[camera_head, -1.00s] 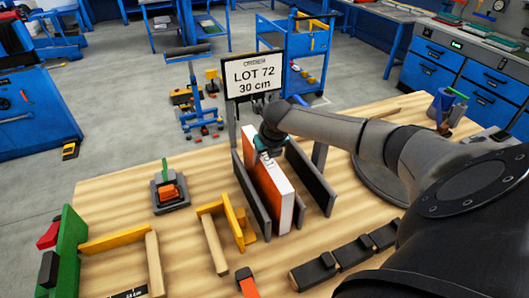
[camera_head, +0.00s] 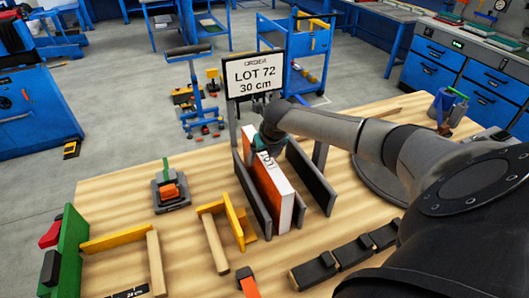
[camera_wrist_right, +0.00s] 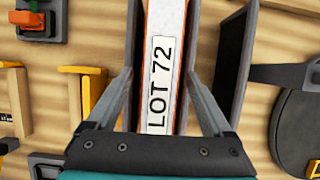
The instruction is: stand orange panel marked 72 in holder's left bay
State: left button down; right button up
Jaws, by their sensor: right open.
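The orange panel (camera_head: 270,197) stands upright on edge in the left bay of the grey holder (camera_head: 318,180), between its left and middle walls. The panel's white top edge carries a label that reads LOT 72 in the right wrist view (camera_wrist_right: 160,80). My right gripper (camera_head: 264,143) is over the far end of the panel's top. In the right wrist view its fingers (camera_wrist_right: 160,78) are spread on either side of the panel, open, with gaps to it. The panel's foot is partly hidden by the holder's left wall. My left gripper is not in view.
A sign (camera_head: 254,77) reading LOT 72, 30 cm stands behind the holder. A yellow and wooden bracket (camera_head: 232,220) lies left of the holder, and dark blocks (camera_head: 350,252) lie in front at right. The holder's right bay is empty.

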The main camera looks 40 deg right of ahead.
jog(key=shift+s+f, duration=0.1)
jog(key=p+v, duration=0.1)
jog(key=v, duration=1.4)
jog(key=shift+r, duration=0.2)
